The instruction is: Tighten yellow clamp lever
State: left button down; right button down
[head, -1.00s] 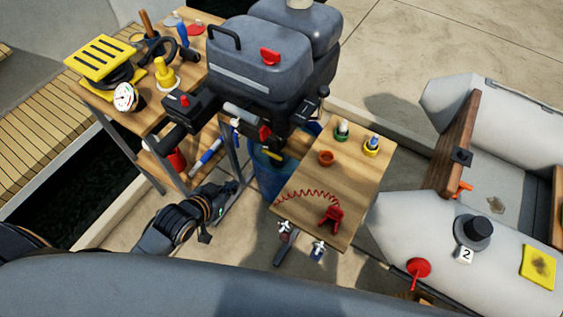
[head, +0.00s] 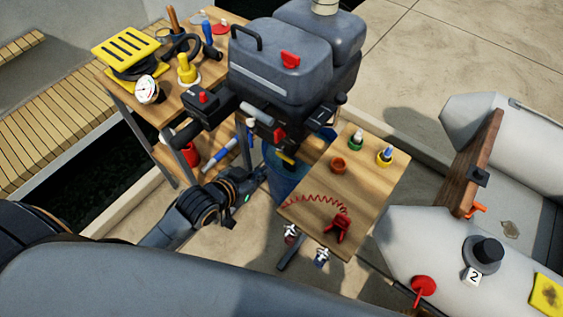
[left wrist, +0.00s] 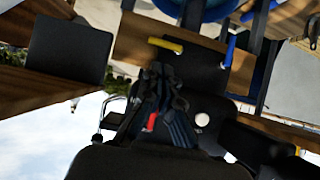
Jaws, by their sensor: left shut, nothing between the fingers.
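The yellow clamp lever (head: 285,159) is a short yellow bar low on the outboard motor's clamp bracket, beneath the grey motor (head: 270,65). In the left wrist view the yellow lever (left wrist: 165,46) lies nearly level across a wooden board, just beyond my fingertips. My left gripper (head: 260,174) is below and left of the lever in the head view. In the left wrist view its dark fingers (left wrist: 160,68) are shut and empty, pointing toward the lever with a small apparent gap. I cannot tell whether they touch it. My right gripper is not in view.
A blue lever (left wrist: 228,52) hangs beside the yellow one. A blue barrel (head: 283,185) stands below the motor. A wooden side table (head: 375,185) at right holds cups and a red coiled cord (head: 315,200). The grey inflatable boat (head: 410,240) lies further right.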

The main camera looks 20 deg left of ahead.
aim_at(286, 160)
pick_arm(q)
jog(key=x, duration=1)
jog(key=shift+w+d+f+b, duration=0.1)
jog(key=shift+b, duration=0.25)
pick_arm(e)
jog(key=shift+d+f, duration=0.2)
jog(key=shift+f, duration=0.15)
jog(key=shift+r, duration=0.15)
pick_arm(q)
jog(key=shift+f+y, duration=0.1)
jog(key=shift+y, duration=0.2)
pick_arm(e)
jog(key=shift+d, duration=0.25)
